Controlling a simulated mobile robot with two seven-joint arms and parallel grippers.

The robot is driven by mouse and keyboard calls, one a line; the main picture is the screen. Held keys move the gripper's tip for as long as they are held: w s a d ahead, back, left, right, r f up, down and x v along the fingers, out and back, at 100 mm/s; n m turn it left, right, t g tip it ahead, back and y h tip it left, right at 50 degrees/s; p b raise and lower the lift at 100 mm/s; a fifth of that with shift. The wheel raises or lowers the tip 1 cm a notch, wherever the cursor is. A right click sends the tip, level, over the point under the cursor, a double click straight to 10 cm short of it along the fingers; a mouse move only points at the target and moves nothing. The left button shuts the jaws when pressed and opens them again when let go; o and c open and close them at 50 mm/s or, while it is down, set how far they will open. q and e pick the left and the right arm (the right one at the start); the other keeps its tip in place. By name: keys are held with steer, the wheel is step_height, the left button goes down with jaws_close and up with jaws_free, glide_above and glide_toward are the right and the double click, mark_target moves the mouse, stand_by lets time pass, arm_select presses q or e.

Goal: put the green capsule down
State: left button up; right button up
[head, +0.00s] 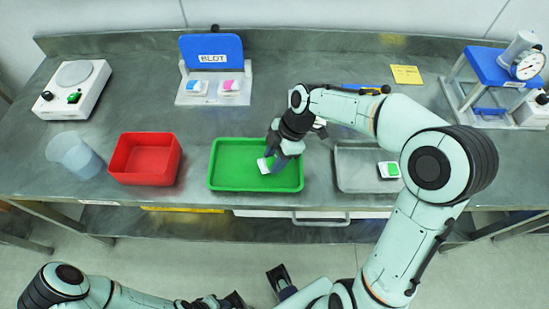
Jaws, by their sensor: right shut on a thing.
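My right gripper (268,160) reaches down over the green tray (213,184), shut on a small white capsule (264,166). The capsule is tilted and low over the tray's middle right. Whether it touches the tray floor I cannot tell. The fingers hide part of it, and no green marking on it is clear from here. Another white capsule with a green top (388,170) lies at the right side of the grey metal tray (345,186). My left arm is low at the bottom left, and its jaws cannot be made out clearly.
A red bin (146,180) and a clear beaker (75,155) stand left of the green tray. Behind is a BLOT stand (212,52) holding a blue-marked and a pink-marked piece. A white scale (72,90) is back left, a blue gauge press (493,66) back right.

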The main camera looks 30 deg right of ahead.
steer(key=shift+f, duration=0.4)
steer(key=shift+f, duration=0.1)
steer(key=o, duration=1)
steer(key=p+v, duration=0.1)
steer(key=v, duration=1.1)
